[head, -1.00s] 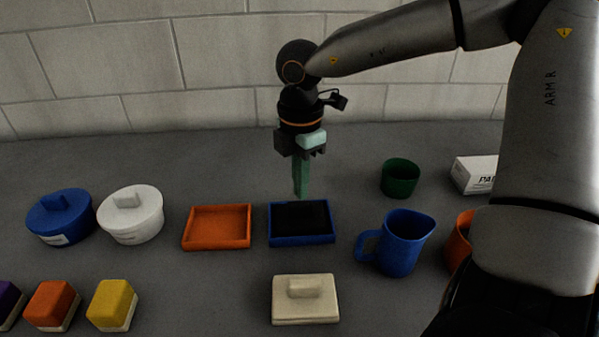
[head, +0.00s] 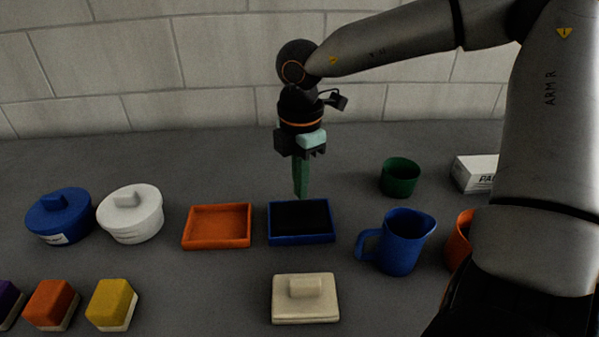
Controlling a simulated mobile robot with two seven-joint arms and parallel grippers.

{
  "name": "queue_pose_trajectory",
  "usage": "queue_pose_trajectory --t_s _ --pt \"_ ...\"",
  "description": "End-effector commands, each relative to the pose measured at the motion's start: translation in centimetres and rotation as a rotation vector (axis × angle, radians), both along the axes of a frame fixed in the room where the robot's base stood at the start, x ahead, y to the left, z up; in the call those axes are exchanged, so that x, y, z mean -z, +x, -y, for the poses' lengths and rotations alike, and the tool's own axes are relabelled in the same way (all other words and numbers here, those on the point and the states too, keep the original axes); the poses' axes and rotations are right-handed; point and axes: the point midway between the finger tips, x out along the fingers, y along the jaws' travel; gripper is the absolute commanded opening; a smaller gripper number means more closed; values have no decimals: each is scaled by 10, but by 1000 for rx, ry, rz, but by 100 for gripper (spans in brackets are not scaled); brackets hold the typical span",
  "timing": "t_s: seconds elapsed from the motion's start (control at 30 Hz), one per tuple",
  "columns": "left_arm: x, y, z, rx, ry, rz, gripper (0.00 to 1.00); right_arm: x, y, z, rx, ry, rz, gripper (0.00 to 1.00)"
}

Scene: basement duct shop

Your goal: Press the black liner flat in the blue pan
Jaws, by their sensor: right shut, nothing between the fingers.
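The blue pan (head: 302,240) sits on the grey table near the middle of the head view. The black liner (head: 302,217) lies inside it and looks dark and mostly even; its fine surface shape is hard to tell. My right gripper (head: 300,194) points straight down with its green fingers together and nothing between them. Its fingertips show just above the back rim of the pan; whether they touch anything I cannot tell. My left gripper is not in view.
An orange pan (head: 218,240) stands left of the blue pan, a blue pitcher (head: 401,245) right, a cream block with a handle (head: 305,300) in front. A green cup (head: 400,179) stands behind right. Lidded pots, blue (head: 60,222) and white (head: 131,222), stand left.

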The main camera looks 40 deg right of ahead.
Motion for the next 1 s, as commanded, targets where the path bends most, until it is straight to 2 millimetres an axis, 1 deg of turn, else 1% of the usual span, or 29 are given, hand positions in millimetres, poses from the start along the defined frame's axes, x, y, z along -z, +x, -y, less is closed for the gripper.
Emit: queue_pose_trajectory --t_s 0.1,0.47,1.0 --pt "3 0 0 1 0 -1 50 3 0 0 0 0 0 0" --pt "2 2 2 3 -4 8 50 8 0 0 0 0 0 0" --pt "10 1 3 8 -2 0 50 15 0 0 0 0 0 0"
